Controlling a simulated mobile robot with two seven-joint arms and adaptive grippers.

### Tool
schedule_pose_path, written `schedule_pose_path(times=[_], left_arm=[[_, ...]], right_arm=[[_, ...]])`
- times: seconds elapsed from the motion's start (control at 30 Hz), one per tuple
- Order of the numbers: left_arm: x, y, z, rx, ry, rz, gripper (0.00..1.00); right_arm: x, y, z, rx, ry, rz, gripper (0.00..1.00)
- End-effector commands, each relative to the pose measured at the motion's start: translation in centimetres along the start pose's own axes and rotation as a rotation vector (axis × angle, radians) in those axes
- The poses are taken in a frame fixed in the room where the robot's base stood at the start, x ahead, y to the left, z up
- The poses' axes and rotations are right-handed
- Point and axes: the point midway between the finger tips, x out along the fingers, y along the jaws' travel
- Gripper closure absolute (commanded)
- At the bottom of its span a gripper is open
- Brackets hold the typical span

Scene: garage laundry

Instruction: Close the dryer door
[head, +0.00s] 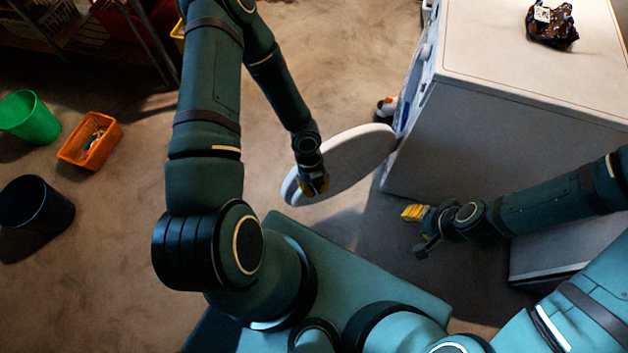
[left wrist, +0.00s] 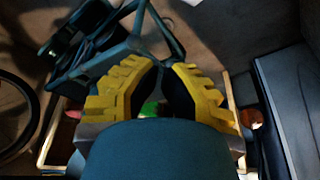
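The dryer (head: 520,75) is the large white box at the upper right of the head view. Its round white door (head: 350,162) stands open, swung out from the dryer's front toward the left. My left gripper (head: 313,188) is at the door's free end, overlapping its near face; I cannot tell whether it touches. In the left wrist view its yellow ridged fingers (left wrist: 165,72) have tips close together, with no door visible between them. My right gripper (head: 420,230) is open and empty, below the door and in front of the dryer.
A patterned bundle (head: 552,25) lies on the dryer. A green bin (head: 30,117), an orange basket (head: 90,140) and a dark bin (head: 36,204) stand on the floor at left. A shelf rack (head: 80,45) is at upper left. The floor between is clear.

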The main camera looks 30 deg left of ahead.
Motion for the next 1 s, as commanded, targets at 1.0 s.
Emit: schedule_pose_path(times=[1.0], left_arm=[[4.2, 0.0, 3.6, -0.005, 0.0, -0.002, 1.0]], right_arm=[[2.0, 0.8, -0.3, -0.001, 0.011, 0.001, 0.58]])
